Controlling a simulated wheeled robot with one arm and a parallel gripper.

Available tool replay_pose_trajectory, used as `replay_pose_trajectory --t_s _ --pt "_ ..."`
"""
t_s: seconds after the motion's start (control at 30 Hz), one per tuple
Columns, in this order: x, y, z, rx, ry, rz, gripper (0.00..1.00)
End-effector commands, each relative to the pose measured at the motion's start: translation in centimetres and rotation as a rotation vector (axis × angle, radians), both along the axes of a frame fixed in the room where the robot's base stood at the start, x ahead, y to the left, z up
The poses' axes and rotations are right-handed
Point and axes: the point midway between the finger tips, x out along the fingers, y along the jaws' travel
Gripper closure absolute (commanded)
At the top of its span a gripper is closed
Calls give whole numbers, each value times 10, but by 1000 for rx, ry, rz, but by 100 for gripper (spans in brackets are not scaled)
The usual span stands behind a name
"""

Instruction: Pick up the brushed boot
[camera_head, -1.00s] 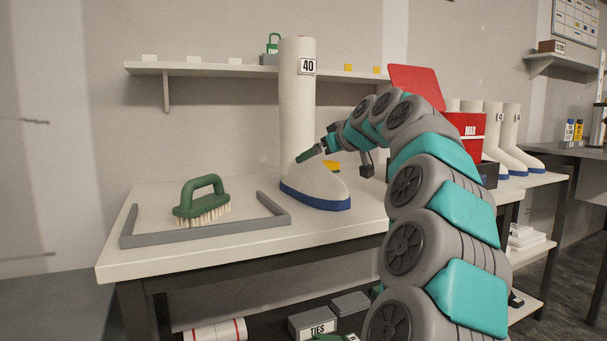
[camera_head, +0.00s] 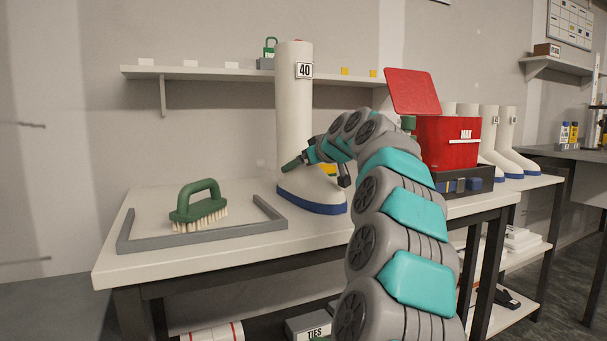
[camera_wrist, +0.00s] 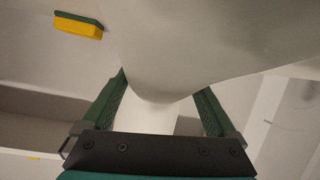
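The white boot (camera_head: 294,120) with a "40" label and a blue sole stands upright on the bench. My gripper (camera_head: 293,164) is at its ankle, in front of the lower shaft. In the wrist view, the two green fingers of my gripper (camera_wrist: 163,92) are spread apart. The pale boot (camera_wrist: 200,45) fills the view ahead of them, and part of it shows between them. I cannot tell whether either finger touches it.
A green brush (camera_head: 199,207) rests within a grey frame (camera_head: 205,238) at the left of the bench. A red open bin (camera_head: 448,143) and more white boots (camera_head: 508,135) stand to the right. A wall shelf (camera_head: 215,73) runs behind the boot. A yellow-and-green block (camera_wrist: 79,25) lies near the boot.

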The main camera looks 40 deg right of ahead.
Motion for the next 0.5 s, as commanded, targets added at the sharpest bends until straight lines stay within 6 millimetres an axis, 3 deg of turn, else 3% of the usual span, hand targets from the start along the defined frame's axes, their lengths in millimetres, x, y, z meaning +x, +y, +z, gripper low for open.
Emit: replay_pose_trajectory --t_s 0.07,0.5 --pt "0 0 0 0 0 0 28" --pt "0 0 0 0 -1 -1 78"
